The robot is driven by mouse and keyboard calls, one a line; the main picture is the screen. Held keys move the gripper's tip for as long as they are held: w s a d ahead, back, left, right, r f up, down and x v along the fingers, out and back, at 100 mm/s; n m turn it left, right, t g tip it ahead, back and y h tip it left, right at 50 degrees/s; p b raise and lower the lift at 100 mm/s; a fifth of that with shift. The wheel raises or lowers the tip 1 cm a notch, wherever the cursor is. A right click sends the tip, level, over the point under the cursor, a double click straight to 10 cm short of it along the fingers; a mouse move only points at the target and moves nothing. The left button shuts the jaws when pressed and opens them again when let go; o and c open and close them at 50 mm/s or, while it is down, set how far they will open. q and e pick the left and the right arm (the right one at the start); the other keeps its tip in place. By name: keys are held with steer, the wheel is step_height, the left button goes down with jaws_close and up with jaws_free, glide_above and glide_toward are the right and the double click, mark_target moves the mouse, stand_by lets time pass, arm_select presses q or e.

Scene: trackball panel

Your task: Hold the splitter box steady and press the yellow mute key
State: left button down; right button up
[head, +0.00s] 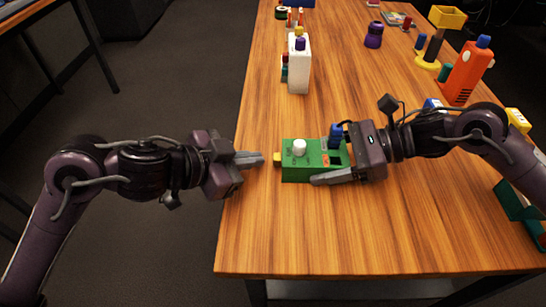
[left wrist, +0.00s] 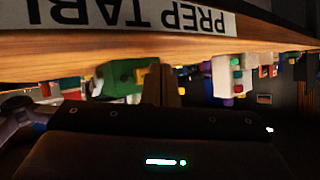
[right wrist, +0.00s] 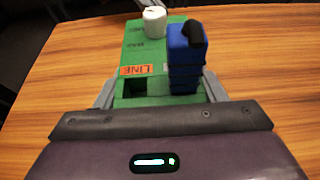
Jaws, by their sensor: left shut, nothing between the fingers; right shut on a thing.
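The green splitter box (head: 305,172) lies on the wooden table near its left edge. It has a white knob (head: 299,147) on top, a dark blue block (head: 336,137) toward its right end and a yellow key (head: 277,158) on its left end. My right gripper (head: 322,162) is shut on the box from the right, a finger along each long side; both fingers flank it in the right wrist view (right wrist: 159,90). My left gripper (head: 261,159) is shut and empty, its tips just left of the yellow key with a small gap. The left wrist view shows the box (left wrist: 122,78) upside down.
A white bottle-like object (head: 299,66) stands farther back on the table (head: 260,235). A purple container (head: 374,35), a yellow-topped stand (head: 434,48) and an orange device (head: 465,74) stand at back right. The front of the table is clear.

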arm_select(q)
steer(key=shift+d, duration=0.15)
steer(key=shift+d, duration=0.3)
steer(key=shift+d, duration=0.45)
stand_by(0.8)
steer(key=shift+a, duration=0.9)
steer(key=shift+a, duration=0.1)
steer(key=a, duration=0.4)
steer(key=shift+a, duration=0.4)
stand_by(0.5)
